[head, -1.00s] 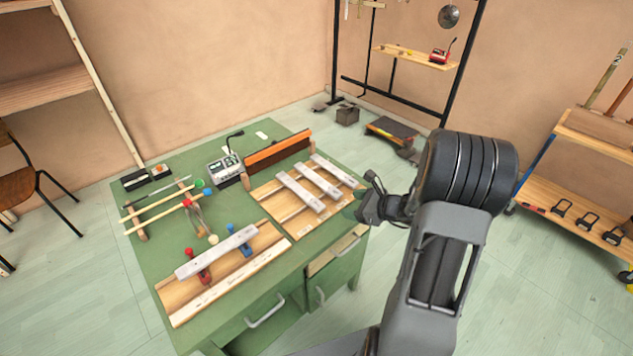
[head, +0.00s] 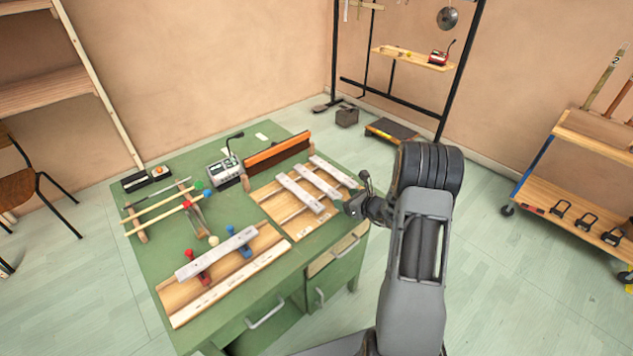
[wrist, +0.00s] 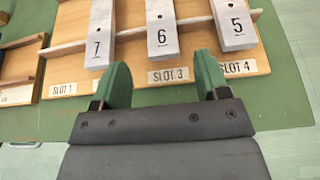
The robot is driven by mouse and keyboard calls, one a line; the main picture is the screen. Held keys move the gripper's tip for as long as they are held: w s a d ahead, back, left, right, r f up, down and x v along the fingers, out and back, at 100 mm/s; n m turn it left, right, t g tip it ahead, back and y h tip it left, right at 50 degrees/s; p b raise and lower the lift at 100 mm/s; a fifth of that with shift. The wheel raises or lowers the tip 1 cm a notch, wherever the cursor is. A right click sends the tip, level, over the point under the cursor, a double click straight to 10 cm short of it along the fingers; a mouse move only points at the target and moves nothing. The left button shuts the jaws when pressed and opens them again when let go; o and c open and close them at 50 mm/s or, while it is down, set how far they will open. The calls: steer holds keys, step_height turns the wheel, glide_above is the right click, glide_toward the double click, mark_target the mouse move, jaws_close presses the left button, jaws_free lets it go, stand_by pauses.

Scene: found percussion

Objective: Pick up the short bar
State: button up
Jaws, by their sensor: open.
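Three pale metal bars lie side by side on a wooden slotted rack (head: 272,203). In the wrist view they are marked bar 7 (wrist: 99,30), bar 6 (wrist: 162,28) and bar 5 (wrist: 233,22). They also show in the head view as bar 7 (head: 299,193), bar 6 (head: 318,181) and bar 5 (head: 335,171). I cannot tell for sure which is the short bar. My gripper (wrist: 163,80) is open and empty, its green fingers spread in front of the SLOT 3 label, short of the near end of bar 6. In the head view my gripper (head: 353,206) is at the table's right edge.
On the green table (head: 180,162), another bar (head: 216,252) lies over red and blue clamps on a wooden board (head: 192,312). Mallets (head: 165,214) lie on a stand. A meter box (head: 224,171) and an orange-topped rail (head: 277,152) stand behind. SLOT 1 (wrist: 63,89) holds no bar.

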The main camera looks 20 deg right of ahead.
mark_target(335, 194)
steer(key=shift+p+x, duration=0.3)
steer(key=shift+x, duration=1.9)
steer(key=shift+w+d+r, duration=0.1)
steer(key=shift+d, duration=0.05)
steer(key=shift+c, duration=0.3)
steer(key=c, duration=1.1)
